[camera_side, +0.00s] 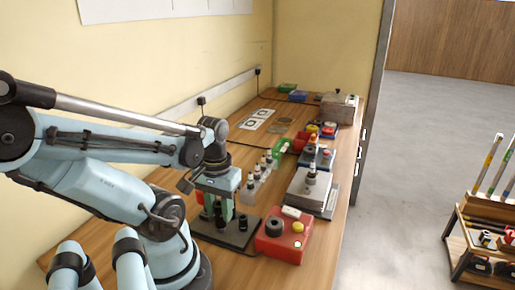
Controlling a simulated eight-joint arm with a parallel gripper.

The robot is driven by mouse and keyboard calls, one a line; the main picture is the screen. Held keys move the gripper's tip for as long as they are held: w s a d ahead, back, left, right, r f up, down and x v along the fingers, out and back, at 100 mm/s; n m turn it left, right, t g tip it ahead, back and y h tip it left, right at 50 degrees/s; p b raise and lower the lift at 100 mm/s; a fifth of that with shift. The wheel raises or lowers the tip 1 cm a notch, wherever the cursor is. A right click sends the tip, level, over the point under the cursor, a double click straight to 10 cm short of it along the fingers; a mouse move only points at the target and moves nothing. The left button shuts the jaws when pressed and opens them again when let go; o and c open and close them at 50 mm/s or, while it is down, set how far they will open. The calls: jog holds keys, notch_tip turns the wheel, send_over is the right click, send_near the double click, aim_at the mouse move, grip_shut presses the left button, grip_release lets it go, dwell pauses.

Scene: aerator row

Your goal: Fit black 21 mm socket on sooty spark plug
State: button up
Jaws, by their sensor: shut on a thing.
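My gripper (220,208), with green fingers, is low over a dark tray (238,239) at the near middle of the bench. It is shut on a small black cylinder, probably a black socket (219,217), mostly hidden between the fingers. Another black cylinder (243,222) stands upright on the tray, just right of the fingers. I cannot read any sizes. A plug-like piece with a dark and orange-brown top (312,168) stands upright on a pale grey block (309,187), to the right and farther back. I cannot tell whether it is the sooty spark plug.
A red box (284,247) with a black round part and yellow knob stands right of the tray. Coloured boxes (327,130) stand farther back. The bench's right edge is near the grey block.

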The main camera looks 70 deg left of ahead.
notch_tip(320, 180, up, 21)
jog(key=m, duration=0.3)
send_over(312, 171)
jog(key=shift+w+a+f, duration=0.1)
jog(key=shift+a+f, duration=0.05)
jog(key=shift+f, duration=2.5)
jog(key=shift+w+a+f, duration=0.1)
jog(key=shift+a+f, duration=0.05)
jog(key=shift+f, duration=2.5)
jog(key=shift+f, duration=0.75)
jog(key=shift+f, duration=0.65)
jog(key=shift+f, duration=1.05)
